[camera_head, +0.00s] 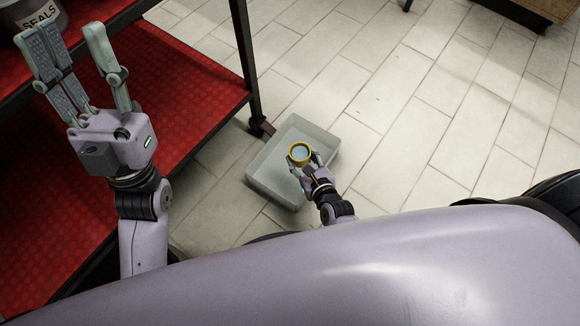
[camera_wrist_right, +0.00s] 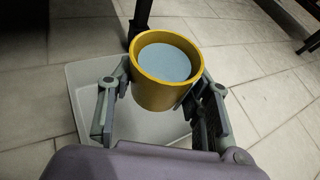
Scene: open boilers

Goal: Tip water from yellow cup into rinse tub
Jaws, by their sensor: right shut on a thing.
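The yellow cup (camera_head: 300,153) is held by my right gripper (camera_head: 306,160), whose fingers close on both sides of it. In the right wrist view the cup (camera_wrist_right: 152,92) looks about upright, with pale blue water (camera_wrist_right: 165,62) inside. The rinse tub (camera_head: 265,165) is a grey rectangular tub on the tiled floor. The cup is over the tub in the head view; its exact height above it is hard to tell. The tub (camera_wrist_right: 85,75) also shows behind and below the cup in the right wrist view. My left gripper (camera_head: 70,45) is open and empty at upper left.
A red shelf unit (camera_head: 185,85) with dark posts stands at left, one leg close to the tub. A container labelled SEALS (camera_head: 30,14) is on its upper shelf. Tiled floor to the right of the tub is clear.

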